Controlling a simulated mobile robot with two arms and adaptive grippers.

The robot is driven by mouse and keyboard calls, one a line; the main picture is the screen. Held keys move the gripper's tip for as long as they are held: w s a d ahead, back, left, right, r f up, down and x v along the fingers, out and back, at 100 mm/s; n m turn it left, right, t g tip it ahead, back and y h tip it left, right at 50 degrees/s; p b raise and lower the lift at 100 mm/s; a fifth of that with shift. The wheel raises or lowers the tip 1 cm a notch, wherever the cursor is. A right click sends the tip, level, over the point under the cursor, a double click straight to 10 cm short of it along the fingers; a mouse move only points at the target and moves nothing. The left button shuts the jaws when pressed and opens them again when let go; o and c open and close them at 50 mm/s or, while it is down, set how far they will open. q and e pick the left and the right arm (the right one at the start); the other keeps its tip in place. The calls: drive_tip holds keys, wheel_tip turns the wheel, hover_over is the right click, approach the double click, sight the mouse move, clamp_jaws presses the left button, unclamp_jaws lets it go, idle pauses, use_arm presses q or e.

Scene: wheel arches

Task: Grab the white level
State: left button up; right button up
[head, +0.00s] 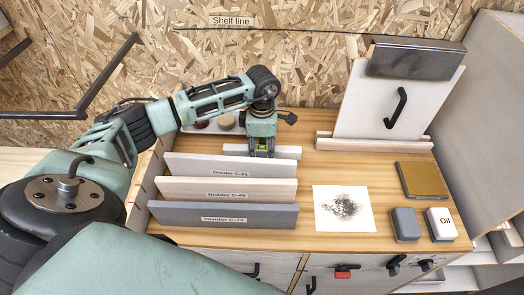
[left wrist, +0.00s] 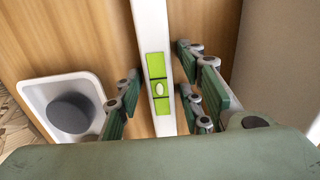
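The white level (head: 289,152) lies behind the dividers on the wooden worktop, partly hidden by my left gripper (head: 262,152). In the left wrist view the level (left wrist: 151,25) runs lengthwise through the picture, with a bright green vial window (left wrist: 158,80). My left gripper (left wrist: 163,92) is open there, with green-padded fingers on both sides of the level. My right gripper is out of view.
Dividers C-21 (head: 220,167), C-45 (head: 215,189) and C-73 (head: 220,214) stand in front of the level. A white tray (left wrist: 94,87) with a dark round piece is beside it. A white panel with a black handle (head: 380,115) stands at right.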

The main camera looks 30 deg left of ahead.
use_arm(q)
clamp_jaws()
